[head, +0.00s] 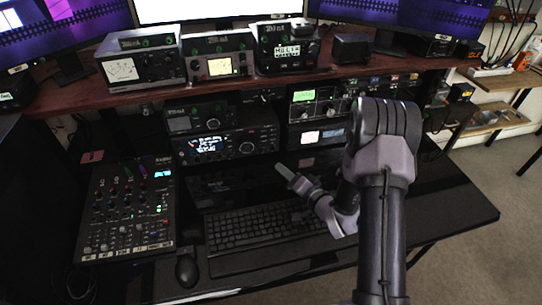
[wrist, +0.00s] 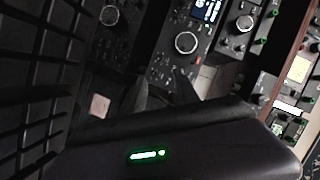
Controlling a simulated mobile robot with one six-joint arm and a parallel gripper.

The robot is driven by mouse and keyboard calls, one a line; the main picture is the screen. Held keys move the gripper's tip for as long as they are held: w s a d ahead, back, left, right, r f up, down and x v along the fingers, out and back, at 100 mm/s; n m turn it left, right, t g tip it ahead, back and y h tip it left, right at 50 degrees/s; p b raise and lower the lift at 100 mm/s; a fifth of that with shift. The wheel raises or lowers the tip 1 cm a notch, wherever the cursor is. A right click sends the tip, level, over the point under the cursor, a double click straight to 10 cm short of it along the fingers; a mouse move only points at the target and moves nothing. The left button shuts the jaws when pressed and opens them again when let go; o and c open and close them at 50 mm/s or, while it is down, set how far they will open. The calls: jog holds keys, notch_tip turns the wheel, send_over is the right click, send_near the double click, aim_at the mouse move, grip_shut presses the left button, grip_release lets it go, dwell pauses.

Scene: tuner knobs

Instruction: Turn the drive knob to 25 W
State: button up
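The drive knob cannot be singled out, as the labels are too small to read. A radio with a lit screen (head: 225,145) stands on the desk under the shelf, with a large round knob (head: 246,147) on its front. In the wrist view a large silver-rimmed knob (wrist: 186,42) and a smaller knob (wrist: 245,22) show on tilted black panels. My gripper (head: 285,172) is above the desk, behind the keyboard and apart from the radio fronts. In the wrist view my gripper (wrist: 162,92) shows two dark fingers with a gap between them and nothing held.
A keyboard (head: 262,226), a mouse (head: 187,270) and a mixer (head: 128,205) lie on the desk. More equipment (head: 318,105) stands to the right under the shelf. The wooden shelf (head: 225,88) overhangs the radios and bears several meters. The desk's right end (head: 450,205) is clear.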

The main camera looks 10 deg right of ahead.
aim_at(262, 153)
jog(key=b+x, duration=0.3)
jog(key=x, duration=0.9)
jog(key=shift+w+a+f, duration=0.15)
jog(key=shift+w+f, duration=0.05)
jog(key=shift+w, duration=0.05)
jog(key=shift+w+a+b, duration=0.1)
jog(key=shift+w+b, duration=0.2)
jog(key=shift+w, duration=0.05)
jog(key=shift+c, duration=0.5)
grip_shut()
